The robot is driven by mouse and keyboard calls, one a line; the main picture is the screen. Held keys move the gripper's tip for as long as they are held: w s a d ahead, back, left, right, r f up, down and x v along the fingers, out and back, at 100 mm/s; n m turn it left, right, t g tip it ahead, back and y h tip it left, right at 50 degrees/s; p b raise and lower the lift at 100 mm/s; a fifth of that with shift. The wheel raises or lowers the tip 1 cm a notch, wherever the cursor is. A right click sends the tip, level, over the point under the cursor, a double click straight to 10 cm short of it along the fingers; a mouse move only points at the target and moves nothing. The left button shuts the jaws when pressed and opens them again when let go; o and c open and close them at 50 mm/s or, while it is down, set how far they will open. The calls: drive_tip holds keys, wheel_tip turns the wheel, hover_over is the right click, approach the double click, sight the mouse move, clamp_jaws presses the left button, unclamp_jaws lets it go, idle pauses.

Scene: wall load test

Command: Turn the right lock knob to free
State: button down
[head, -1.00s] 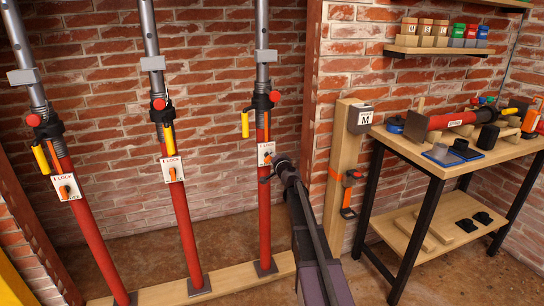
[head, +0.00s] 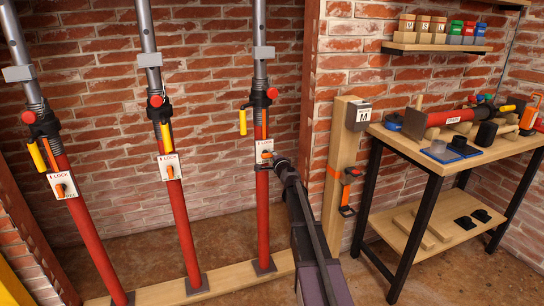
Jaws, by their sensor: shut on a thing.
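Three red props stand in a row against the brick wall. The right prop (head: 263,215) carries a white lock plate (head: 260,146) with an orange lock knob (head: 267,154). My gripper (head: 268,160) is at this plate, shut on the right lock knob, and partly covers it. The knob's exact angle is too small to tell. The middle lock plate (head: 162,167) and left lock plate (head: 55,186) read LOCK, and each has its own orange knob. A yellow handle (head: 243,122) hangs on the right prop above the plate.
A wooden post (head: 345,180) with a grey box marked M (head: 359,114) stands right of my arm. A workbench (head: 440,165) with tools is farther right. A timber sill (head: 190,290) lies under the props. Open floor lies between props and bench.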

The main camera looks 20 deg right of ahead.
idle(0.4)
drive_tip(key=c, duration=0.6)
unclamp_jaws()
drive_tip(key=shift+o, duration=0.2)
drive_tip(key=shift+s, duration=0.1)
drive_tip(key=s, duration=1.1)
drive_tip(key=shift+s, duration=0.4)
drive_tip(key=shift+a, duration=0.1)
